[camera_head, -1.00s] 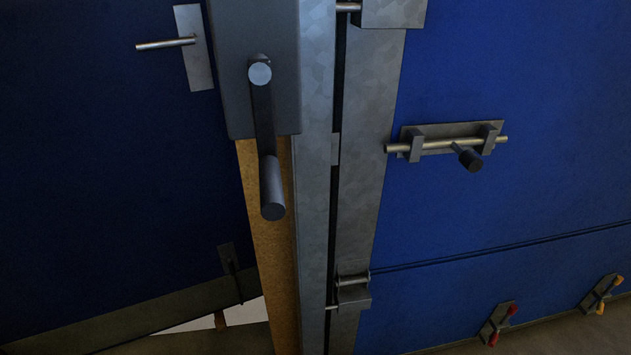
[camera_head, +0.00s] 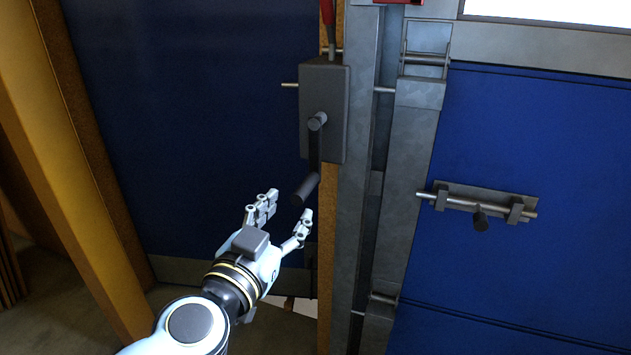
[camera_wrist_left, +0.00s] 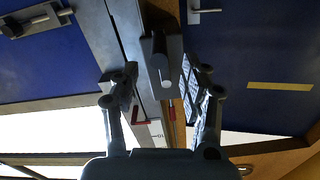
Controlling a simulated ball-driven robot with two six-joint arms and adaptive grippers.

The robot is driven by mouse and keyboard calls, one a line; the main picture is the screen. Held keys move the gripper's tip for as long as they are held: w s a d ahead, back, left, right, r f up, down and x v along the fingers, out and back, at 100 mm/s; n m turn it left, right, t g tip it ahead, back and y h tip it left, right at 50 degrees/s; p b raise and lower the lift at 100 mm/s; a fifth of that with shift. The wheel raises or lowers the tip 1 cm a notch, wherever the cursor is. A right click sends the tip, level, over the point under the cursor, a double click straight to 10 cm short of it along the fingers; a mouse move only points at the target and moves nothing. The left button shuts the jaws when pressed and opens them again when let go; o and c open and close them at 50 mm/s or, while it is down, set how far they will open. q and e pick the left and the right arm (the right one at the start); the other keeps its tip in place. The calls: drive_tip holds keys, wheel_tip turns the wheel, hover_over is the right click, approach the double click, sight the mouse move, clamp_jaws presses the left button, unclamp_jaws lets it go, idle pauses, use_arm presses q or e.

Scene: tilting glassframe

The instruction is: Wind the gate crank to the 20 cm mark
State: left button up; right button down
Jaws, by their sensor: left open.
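The gate crank (camera_head: 314,150) is a dark arm on a grey gearbox (camera_head: 325,90), hanging down with its round grip (camera_head: 306,188) at the lower end. My left gripper (camera_head: 283,214) is open and empty just below and left of the grip, fingers pointing up towards it. In the left wrist view the crank grip (camera_wrist_left: 158,62) shows ahead, between the open fingers (camera_wrist_left: 156,82); I cannot tell whether they touch it. A white scale (camera_wrist_left: 157,129) with a "10" on it and a red pointer (camera_wrist_left: 140,120) show there too. My right gripper is out of view.
A blue panel with a sliding bolt (camera_head: 480,202) is at the right, beyond the galvanised posts (camera_head: 405,180). A dark blue panel (camera_head: 200,110) lies behind the gripper. A yellow-brown post (camera_head: 60,150) stands at the left. A red handle (camera_head: 328,14) is above the gearbox.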

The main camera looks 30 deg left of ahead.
sight(309, 184)
use_arm(q)
drive_tip(key=x, duration=1)
drive_tip(key=shift+d+p, duration=0.15)
drive_tip(key=shift+p, duration=0.15)
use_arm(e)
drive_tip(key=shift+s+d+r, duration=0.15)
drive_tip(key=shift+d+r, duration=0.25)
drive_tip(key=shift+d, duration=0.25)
use_arm(q)
drive_tip(key=shift+c, duration=0.2)
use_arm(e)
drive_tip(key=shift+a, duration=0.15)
use_arm(q)
drive_tip(key=c, duration=0.7)
clamp_jaws()
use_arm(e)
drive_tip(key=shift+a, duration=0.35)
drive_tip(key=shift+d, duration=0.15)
